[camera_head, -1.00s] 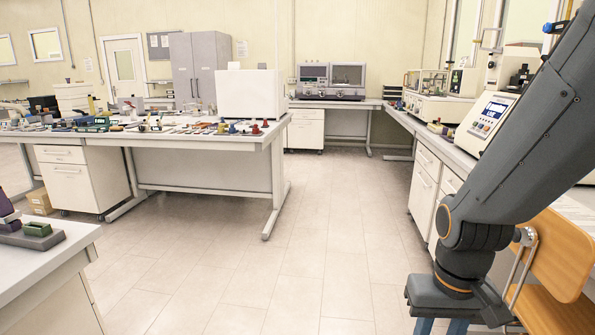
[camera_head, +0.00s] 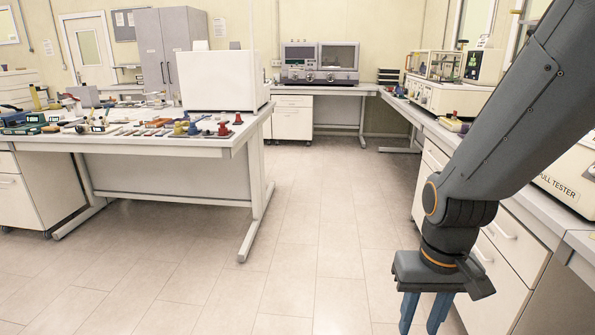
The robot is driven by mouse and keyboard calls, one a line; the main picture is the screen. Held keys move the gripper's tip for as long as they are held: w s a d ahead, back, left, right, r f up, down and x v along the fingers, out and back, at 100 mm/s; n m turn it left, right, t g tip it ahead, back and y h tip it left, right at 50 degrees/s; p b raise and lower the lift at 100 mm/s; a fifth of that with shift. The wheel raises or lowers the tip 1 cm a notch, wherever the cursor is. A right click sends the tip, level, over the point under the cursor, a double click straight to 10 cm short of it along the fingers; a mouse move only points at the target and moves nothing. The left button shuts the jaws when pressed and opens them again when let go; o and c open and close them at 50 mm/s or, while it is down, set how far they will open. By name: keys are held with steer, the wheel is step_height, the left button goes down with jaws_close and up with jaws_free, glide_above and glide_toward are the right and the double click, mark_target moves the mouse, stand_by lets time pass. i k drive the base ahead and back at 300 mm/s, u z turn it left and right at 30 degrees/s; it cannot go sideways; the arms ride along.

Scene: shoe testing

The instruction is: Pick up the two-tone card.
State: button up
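My gripper (camera_head: 425,318) hangs at the lower right of the head view, above the floor and in front of the right-hand bench. Its two blue fingers point down with a gap between them, and nothing shows in the gap. The fingertips come near the bottom of the picture. I cannot make out a two-tone card. Many small flat items lie on the left table (camera_head: 190,146), too small to tell apart from here. My gripper is well away from that table.
The tiled floor (camera_head: 290,230) is clear between the left table and the right-hand bench (camera_head: 438,135). A large white box (camera_head: 213,80) stands on the left table near red and blue pieces (camera_head: 223,128). A back bench (camera_head: 340,88) holds a two-screen instrument (camera_head: 320,62).

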mark_target(236, 46)
steer(key=i, duration=7.35)
steer(key=u, duration=2.45)
